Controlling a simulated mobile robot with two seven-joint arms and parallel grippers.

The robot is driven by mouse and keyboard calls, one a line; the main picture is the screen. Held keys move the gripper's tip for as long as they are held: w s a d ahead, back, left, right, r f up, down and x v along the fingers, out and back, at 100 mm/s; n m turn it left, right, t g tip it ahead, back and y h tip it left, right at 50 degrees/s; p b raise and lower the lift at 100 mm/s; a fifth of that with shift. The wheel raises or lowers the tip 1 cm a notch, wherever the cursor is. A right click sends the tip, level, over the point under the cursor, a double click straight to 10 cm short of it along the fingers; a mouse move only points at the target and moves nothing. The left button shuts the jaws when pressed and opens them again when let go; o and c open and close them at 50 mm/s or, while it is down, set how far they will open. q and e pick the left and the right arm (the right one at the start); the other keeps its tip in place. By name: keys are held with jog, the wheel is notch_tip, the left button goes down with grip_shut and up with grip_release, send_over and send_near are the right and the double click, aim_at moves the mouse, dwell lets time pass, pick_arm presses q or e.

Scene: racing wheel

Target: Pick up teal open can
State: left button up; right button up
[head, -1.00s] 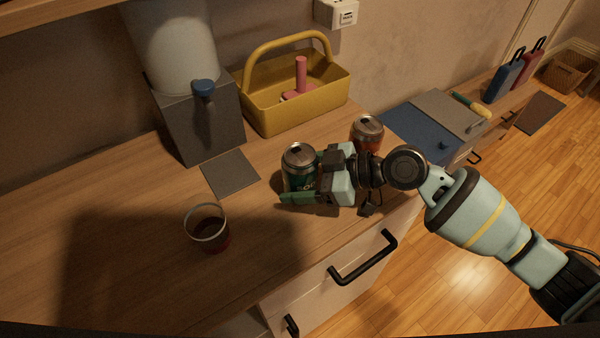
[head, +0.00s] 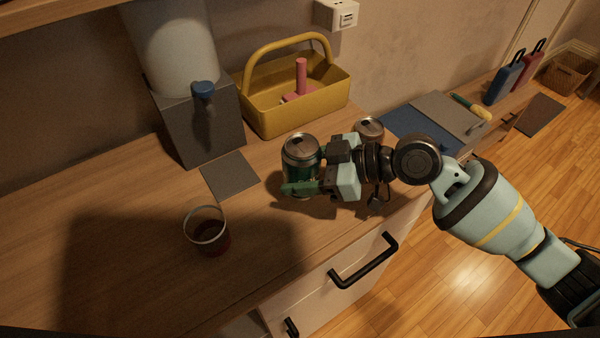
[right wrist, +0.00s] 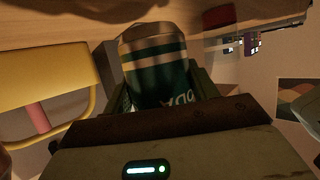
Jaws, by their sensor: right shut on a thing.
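The teal open can (head: 299,153) has a silver top with a dark opening and stands roughly upright at the middle of the counter in the head view. My right gripper (head: 308,180) comes in from the right and is shut on the can, with a finger across its front. In the right wrist view the can (right wrist: 157,70) sits between the fingers, its teal and pale bands and part of its lettering showing. Its base seems slightly above the wood, though the gripper hides part of it. My left gripper is not in view.
A red-brown can (head: 369,130) stands just behind my right gripper, partly hidden. A yellow caddy (head: 296,108) and a grey dispenser (head: 199,125) stand behind. Bare counter lies at the left.

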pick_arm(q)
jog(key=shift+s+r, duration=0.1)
pick_arm(e)
jog(key=s+d+r, duration=0.1)
jog(key=s+d, duration=0.2)
jog(key=s, duration=1.1)
jog(key=shift+s+d+r, duration=0.15)
jog(key=shift+s, duration=0.2)
jog(key=shift+w, duration=0.1)
